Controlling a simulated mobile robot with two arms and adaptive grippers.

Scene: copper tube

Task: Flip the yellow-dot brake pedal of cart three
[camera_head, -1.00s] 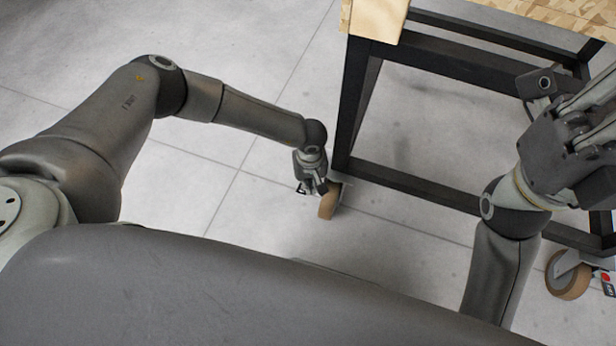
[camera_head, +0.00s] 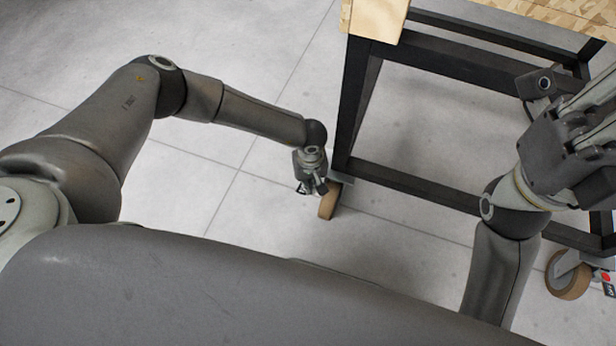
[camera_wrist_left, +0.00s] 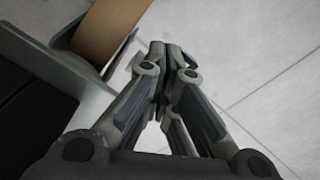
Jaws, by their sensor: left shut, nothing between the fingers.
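The cart shows as a black frame (camera_head: 353,95) with a wooden top (camera_head: 374,20). Its near left caster has a tan wheel (camera_head: 329,203), which also fills the top of the left wrist view (camera_wrist_left: 112,25). My left gripper (camera_head: 316,190) is at this caster, just left of the wheel; its fingers are shut and empty in the left wrist view (camera_wrist_left: 172,52). A small black-and-white piece (camera_head: 301,188) shows beside the fingers, too small to identify. No yellow dot is visible; the pedal there is hidden or unclear. My right gripper (camera_head: 592,120) is high at the right, its fingertips unclear.
Another caster (camera_head: 568,278) stands at the lower right, with a red dot on its light, marked pedal (camera_head: 607,280). A low black crossbar (camera_head: 420,188) runs between the cart's legs. The grey tiled floor (camera_head: 240,45) left of the cart is clear.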

